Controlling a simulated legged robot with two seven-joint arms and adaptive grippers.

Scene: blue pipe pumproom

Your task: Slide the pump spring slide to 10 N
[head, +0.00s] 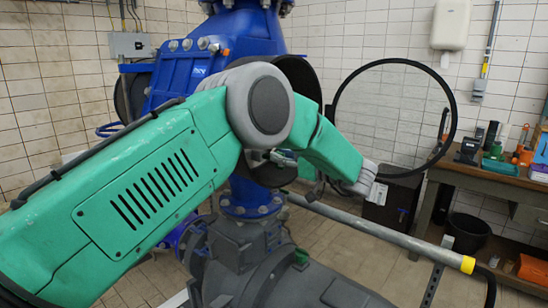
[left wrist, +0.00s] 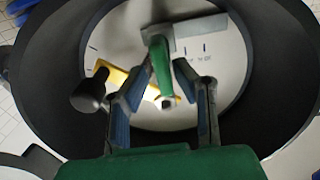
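In the left wrist view, a dark round housing (left wrist: 62,55) surrounds a pale dial face (left wrist: 222,62) with short dark marks. A green handle (left wrist: 160,62) on a grey plate (left wrist: 187,28) stands in front of the face. I cannot read a 10 N mark. My left gripper (left wrist: 158,82) is open, with one blue-padded finger on each side of the green handle. Whether either finger touches it is unclear. In the head view my left arm covers much of the pump area, and I cannot make out the fingers. My right gripper is not in view.
A yellow piece (left wrist: 117,78) with a black knob (left wrist: 88,95) sits left of the fingers. In the head view stand a blue pump body (head: 185,70), a round black-rimmed clear disc (head: 395,110), a grey rail with a yellow end (head: 400,238) and a workbench (head: 490,180).

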